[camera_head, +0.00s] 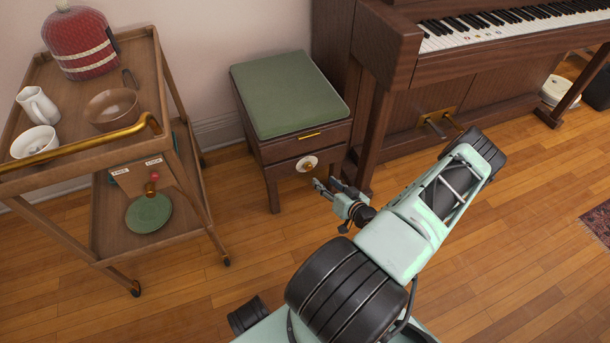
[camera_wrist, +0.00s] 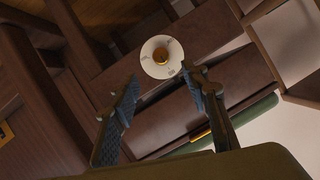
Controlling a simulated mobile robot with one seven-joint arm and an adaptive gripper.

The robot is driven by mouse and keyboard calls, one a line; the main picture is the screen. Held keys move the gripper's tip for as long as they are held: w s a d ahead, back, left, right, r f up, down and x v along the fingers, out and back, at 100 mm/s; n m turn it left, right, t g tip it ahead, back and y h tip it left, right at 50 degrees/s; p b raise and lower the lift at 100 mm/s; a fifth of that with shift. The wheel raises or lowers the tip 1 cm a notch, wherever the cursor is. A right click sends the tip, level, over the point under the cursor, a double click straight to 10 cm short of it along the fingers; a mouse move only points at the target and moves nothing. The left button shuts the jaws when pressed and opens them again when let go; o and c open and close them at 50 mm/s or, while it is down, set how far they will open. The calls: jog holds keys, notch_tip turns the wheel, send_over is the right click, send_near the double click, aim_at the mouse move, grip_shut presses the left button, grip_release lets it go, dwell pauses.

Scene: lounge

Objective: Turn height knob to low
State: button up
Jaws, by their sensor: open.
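The height knob (camera_head: 307,164) is a small brass knob on a round white dial, on the front side of the piano stool (camera_head: 305,142) with a green cushion. In the wrist view the knob (camera_wrist: 162,56) and its dial show beyond the fingertips; marks on the dial are too small to read. My gripper (camera_head: 328,184) is open and empty, in front of the stool and just lower right of the knob in the head view. In the wrist view my gripper (camera_wrist: 160,76) has its two fingers apart, with the dial between and beyond their tips.
An upright piano (camera_head: 440,85) stands right of the stool, its leg close to my gripper. A wooden trolley (camera_head: 182,165) with a bowl (camera_head: 112,108), a white jug (camera_head: 38,105) and a red covered item (camera_head: 80,42) stands left. The wooden floor (camera_head: 240,245) in front is clear.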

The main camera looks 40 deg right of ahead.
aim_at(309, 169)
jog(key=b+x, duration=0.3)
jog(key=x, duration=0.7)
jog(key=shift+w+f, duration=0.1)
jog(key=shift+w, duration=0.3)
grip_shut()
